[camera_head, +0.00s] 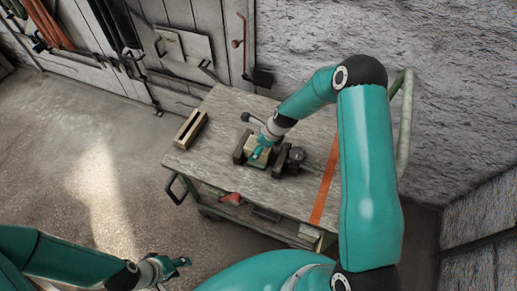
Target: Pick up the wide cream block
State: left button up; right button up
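A cream block (262,142) is on the workbench (225,160), between dark vise-like parts. My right gripper (257,153) is at this block, reaching down over it from the upper right. Its fingers cover part of the block, and I cannot tell whether they are closed on it. Another pale, long block with a dark slot (190,129) lies near the bench's left edge, apart from both grippers. My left gripper (183,264) is low in the view, over the floor and away from the bench. Its fingers look apart and empty.
Dark vise parts (289,160) stand close beside the cream block. An orange strip (325,183) crosses the bench on the right. A rough grey wall (300,40) stands behind. The bench's front left is clear, and open floor (100,170) lies to the left.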

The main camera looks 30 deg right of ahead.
jog(key=shift+x, duration=1.05)
grip_shut()
jog(key=shift+w, duration=0.1)
